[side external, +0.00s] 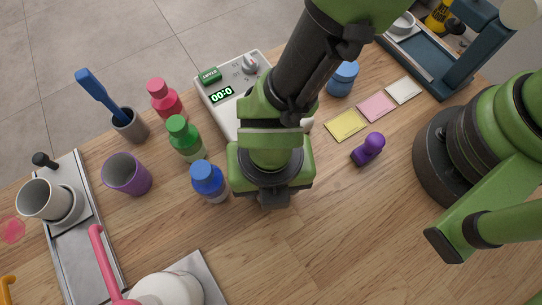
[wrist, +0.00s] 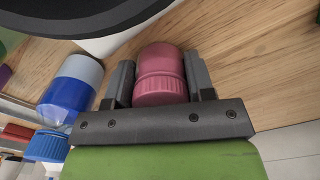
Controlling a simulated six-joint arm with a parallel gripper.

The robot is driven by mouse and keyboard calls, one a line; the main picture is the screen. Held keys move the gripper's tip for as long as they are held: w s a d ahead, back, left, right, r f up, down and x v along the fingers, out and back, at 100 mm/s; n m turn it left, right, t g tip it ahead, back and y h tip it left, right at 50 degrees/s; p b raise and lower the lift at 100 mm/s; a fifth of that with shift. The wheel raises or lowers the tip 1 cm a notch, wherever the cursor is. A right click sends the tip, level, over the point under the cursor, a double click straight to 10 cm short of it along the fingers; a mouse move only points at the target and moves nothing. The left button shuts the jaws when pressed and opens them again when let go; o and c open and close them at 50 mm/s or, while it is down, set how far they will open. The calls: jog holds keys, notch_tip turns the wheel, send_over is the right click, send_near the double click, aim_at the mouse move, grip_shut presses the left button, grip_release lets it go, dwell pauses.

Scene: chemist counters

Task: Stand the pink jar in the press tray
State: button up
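In the wrist view the pink jar (wrist: 161,72), with a ribbed band, sits between the two fingers of my gripper (wrist: 161,80). The fingers lie against both its sides, so my gripper looks shut on it. In the side view my gripper (side external: 270,198) is low over the middle of the counter, right of the blue-capped bottle. There my arm hides the jar, and I cannot tell whether it touches the counter. A dark blue press frame with a pale tray (side external: 414,45) stands at the upper right. I take this for the press tray.
Pink (side external: 166,98), green (side external: 185,137) and blue-capped (side external: 209,181) bottles stand left of my gripper. A white timer device (side external: 210,95) is behind it. A purple stamp-like object (side external: 368,149), coloured cards (side external: 377,107) and a blue jar (side external: 343,79) lie toward the press.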

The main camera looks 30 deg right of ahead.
jog(key=shift+c, duration=1.3)
jog(key=shift+r, duration=0.1)
